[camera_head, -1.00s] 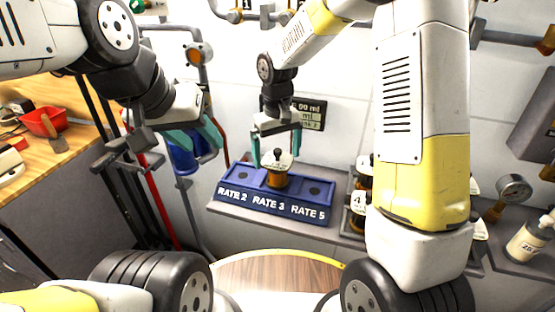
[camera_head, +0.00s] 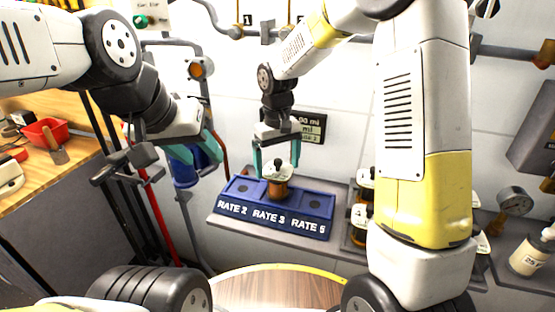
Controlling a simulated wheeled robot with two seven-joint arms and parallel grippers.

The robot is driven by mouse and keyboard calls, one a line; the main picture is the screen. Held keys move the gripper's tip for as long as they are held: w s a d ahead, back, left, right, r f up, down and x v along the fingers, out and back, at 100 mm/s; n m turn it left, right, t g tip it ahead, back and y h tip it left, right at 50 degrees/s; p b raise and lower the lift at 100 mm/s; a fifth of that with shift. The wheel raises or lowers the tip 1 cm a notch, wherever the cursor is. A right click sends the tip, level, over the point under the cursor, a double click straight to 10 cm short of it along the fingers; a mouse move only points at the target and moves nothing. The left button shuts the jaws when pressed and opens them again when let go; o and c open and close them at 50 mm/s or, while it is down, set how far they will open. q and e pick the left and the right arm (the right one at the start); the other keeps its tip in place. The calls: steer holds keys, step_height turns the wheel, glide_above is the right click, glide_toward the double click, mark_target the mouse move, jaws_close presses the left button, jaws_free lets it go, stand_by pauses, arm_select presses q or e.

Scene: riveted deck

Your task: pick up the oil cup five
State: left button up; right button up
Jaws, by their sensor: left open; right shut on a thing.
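My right gripper (camera_head: 277,158) is shut on an oil cup (camera_head: 278,188) with a pale lid, dark knob and amber body. It holds the cup upright at the middle place of a blue rack (camera_head: 231,206), above the RATE 3 label. I cannot tell whether the cup is seated in the rack or just above it. The cup's number is not readable. My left gripper (camera_head: 205,150) is open and empty, left of the rack. More oil cups (camera_head: 359,222) stand at the right, partly hidden by my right arm; I cannot tell which is five.
The rack's RATE 2 and RATE 5 places look empty. A pressure gauge (camera_head: 514,200) and a labelled bottle (camera_head: 528,256) are at the far right. A wooden bench with a red bin (camera_head: 42,132) is at the left. Pipes run along the wall.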

mark_target(277, 162)
steer(key=r, duration=0.1)
steer(key=s+r, duration=0.1)
steer(key=shift+a+r, duration=0.1)
steer(key=shift+r, duration=0.3)
steer(key=s+r, duration=0.1)
steer(key=s, duration=1.4)
steer(key=shift+a+r, duration=0.15)
steer(key=shift+a, duration=0.2)
